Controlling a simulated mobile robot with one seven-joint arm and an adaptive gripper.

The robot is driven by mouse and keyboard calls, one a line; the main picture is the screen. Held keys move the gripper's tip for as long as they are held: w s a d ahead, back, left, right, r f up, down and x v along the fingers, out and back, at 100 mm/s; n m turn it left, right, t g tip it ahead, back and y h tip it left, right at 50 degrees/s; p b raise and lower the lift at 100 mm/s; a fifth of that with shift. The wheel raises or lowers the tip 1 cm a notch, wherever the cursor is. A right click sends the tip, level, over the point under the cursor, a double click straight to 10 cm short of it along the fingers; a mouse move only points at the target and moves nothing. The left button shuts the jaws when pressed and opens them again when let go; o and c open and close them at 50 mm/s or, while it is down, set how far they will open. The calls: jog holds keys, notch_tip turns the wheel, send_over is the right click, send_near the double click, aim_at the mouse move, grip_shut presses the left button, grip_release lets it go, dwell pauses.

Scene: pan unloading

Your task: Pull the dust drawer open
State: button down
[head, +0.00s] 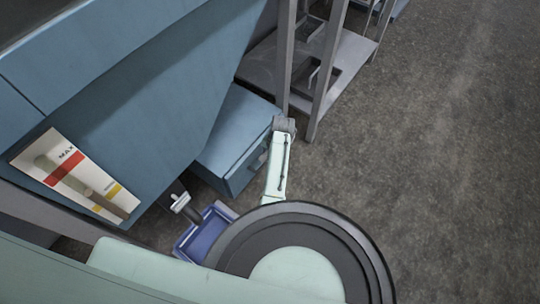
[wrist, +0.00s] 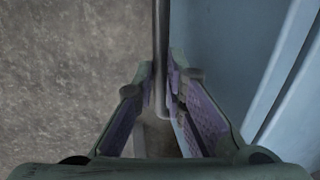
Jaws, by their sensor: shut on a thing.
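The dust drawer (head: 246,168) is in the blue box low beside the large blue machine in the head view. I see its front face and a grey handle, partly behind my pale green arm. No gap around the drawer front can be made out. In the wrist view my gripper (wrist: 161,78) is closed around the thin grey handle (wrist: 160,35), which runs upright between the two fingers. The blue drawer face (wrist: 225,75) stands to the right of the fingers. My fingers are not clearly visible in the head view.
A grey metal frame with a low shelf (head: 347,53) stands just beyond the box. A blue-purple tray (head: 205,232) lies on the floor by the machine. A label (head: 75,175) is on the machine's side. Bare grey floor (head: 440,140) is open to the right.

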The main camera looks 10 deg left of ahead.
dwell(0.3)
jog(key=s+d+p, duration=0.2)
jog(key=s+d, duration=0.2)
jog(key=d, duration=0.6)
jog(key=s+d+p, duration=0.3)
jog(key=s+d, duration=0.1)
jog(key=d, duration=0.7)
jog(key=s+d+p, duration=0.2)
jog(key=s+d, duration=0.3)
jog(key=d, duration=0.6)
jog(key=shift+p, duration=0.35)
jog(key=c, duration=1.7)
grip_release()
jog(key=shift+o, duration=0.2)
jog(key=shift+r, duration=0.1)
notch_tip(320, 180, up, 12)
jog(key=s+d, duration=0.1)
jog(key=d, duration=0.1)
jog(key=shift+d+f, duration=0.15)
jog(key=shift+f, duration=0.05)
